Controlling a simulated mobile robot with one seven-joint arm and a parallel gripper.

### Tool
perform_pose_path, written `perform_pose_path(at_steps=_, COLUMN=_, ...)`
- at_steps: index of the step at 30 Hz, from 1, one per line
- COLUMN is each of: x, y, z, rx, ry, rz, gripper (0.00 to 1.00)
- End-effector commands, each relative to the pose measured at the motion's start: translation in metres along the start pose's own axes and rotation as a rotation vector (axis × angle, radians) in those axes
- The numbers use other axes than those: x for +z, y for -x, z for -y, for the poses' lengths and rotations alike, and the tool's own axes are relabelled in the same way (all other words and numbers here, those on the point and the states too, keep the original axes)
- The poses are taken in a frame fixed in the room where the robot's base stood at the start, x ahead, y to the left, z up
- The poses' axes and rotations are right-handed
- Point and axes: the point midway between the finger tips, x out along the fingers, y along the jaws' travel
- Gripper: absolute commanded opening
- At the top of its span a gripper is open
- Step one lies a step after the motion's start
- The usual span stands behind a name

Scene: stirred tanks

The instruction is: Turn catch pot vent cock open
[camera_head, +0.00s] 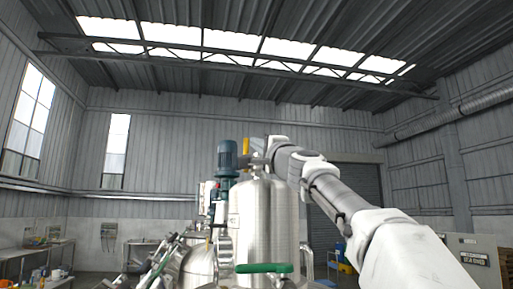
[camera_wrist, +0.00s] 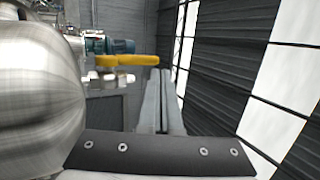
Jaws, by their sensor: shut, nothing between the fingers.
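The vent cock has a yellow lever (camera_wrist: 127,61) on a small bright metal valve body (camera_wrist: 108,79), beside the rounded steel vessel in the wrist view. In the head view a yellow piece (camera_head: 246,146), likely the same lever, stands upright above the tall steel vessel (camera_head: 265,215). My gripper (camera_wrist: 161,74) has its fingers together, with nothing between them. In the wrist view its fingertips appear close to the lever's free end; I cannot tell whether they touch it. In the head view my gripper (camera_head: 262,158) is above the vessel's top, partly hidden by the wrist.
A blue motor (camera_head: 227,155) stands left of the vessel top; a motor (camera_wrist: 121,46) also shows behind the lever in the wrist view. A green handle (camera_head: 265,268) is low in front. Benches (camera_head: 50,255) line the left wall.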

Motion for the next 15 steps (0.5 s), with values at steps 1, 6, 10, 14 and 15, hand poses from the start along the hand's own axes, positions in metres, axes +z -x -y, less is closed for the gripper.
perform_pose_path(at_steps=1, x=0.0, y=0.005, z=0.0, rx=-0.001, ry=0.002, rz=-0.001, gripper=0.0)
perform_pose_path(at_steps=6, x=-0.001, y=0.041, z=0.012, rx=-0.002, ry=0.005, rz=-0.003, gripper=0.0)
perform_pose_path(at_steps=10, x=-0.001, y=0.063, z=0.022, rx=-0.002, ry=0.005, rz=-0.002, gripper=0.0)
perform_pose_path(at_steps=14, x=-0.001, y=0.08, z=0.03, rx=-0.001, ry=0.004, rz=-0.002, gripper=0.0)
perform_pose_path(at_steps=15, x=-0.001, y=0.084, z=0.032, rx=-0.001, ry=0.003, rz=-0.002, gripper=0.0)
